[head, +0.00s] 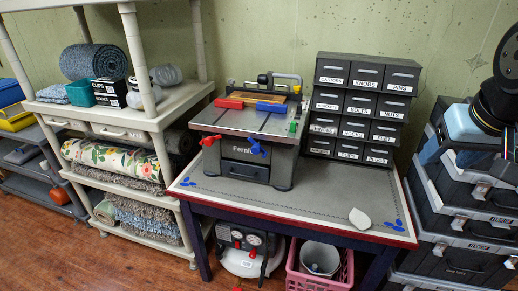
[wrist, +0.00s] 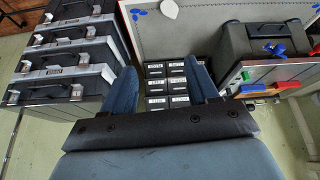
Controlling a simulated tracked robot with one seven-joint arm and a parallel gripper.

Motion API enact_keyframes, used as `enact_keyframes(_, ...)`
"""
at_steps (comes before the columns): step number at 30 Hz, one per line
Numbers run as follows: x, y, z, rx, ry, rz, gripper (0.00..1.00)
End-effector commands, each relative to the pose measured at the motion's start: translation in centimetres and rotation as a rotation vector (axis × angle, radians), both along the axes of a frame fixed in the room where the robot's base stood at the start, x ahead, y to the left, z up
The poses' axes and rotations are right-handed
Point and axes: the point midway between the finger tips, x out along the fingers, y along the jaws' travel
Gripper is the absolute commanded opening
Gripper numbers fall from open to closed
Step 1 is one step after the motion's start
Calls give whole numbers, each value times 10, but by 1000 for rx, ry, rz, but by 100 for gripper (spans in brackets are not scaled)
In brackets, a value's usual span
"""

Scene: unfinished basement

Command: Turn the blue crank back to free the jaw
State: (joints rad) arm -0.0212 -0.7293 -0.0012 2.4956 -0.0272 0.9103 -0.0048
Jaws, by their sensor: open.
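The blue crank (head: 258,147) is a small lobed handle on the front of a grey bench machine (head: 244,172) on the workbench. It also shows in the wrist view (wrist: 275,49), at the right. A red crank (head: 210,140) sits to its left in the head view. On the machine top lie a red bar (head: 229,103) and a blue bar (head: 271,107); I cannot tell which part is the jaw. My gripper (wrist: 163,68) is open and empty, its blue fingers over the drawer cabinet, well apart from the crank.
A labelled drawer cabinet (head: 361,108) stands right of the machine. Stacked toolboxes (head: 462,190) stand right of the workbench (head: 330,207), and a shelf rack (head: 110,115) stands left. A pale stone-like piece (head: 360,218) lies on the bench; its front middle is clear.

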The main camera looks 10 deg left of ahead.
Motion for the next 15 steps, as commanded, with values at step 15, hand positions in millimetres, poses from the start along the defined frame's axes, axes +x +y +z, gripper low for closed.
enact_keyframes(15,58,17,-59,-536,386,514,59)
